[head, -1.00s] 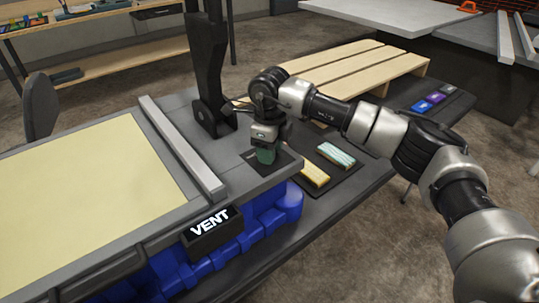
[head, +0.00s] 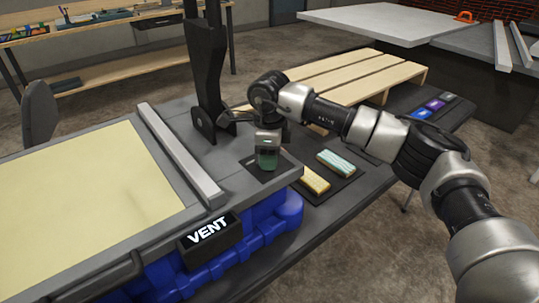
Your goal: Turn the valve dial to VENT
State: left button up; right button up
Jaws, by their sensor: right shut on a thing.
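The valve dial (head: 266,161) is a small dark green knob on a black plate on the console's right corner. My right gripper (head: 267,152) points down from above and is shut on the dial, hiding its top and any pointer. A lit display on the console's front edge, the VENT sign (head: 209,230), shows VENT in white letters. My left gripper is not in view.
A wooden pallet (head: 345,75) lies behind.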

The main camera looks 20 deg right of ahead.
jog(key=o, duration=0.9)
jog(key=shift+c, duration=0.2)
notch_tip(320, 180, up, 11)
jog(key=shift+b, duration=0.4)
jog(key=shift+f, duration=0.2)
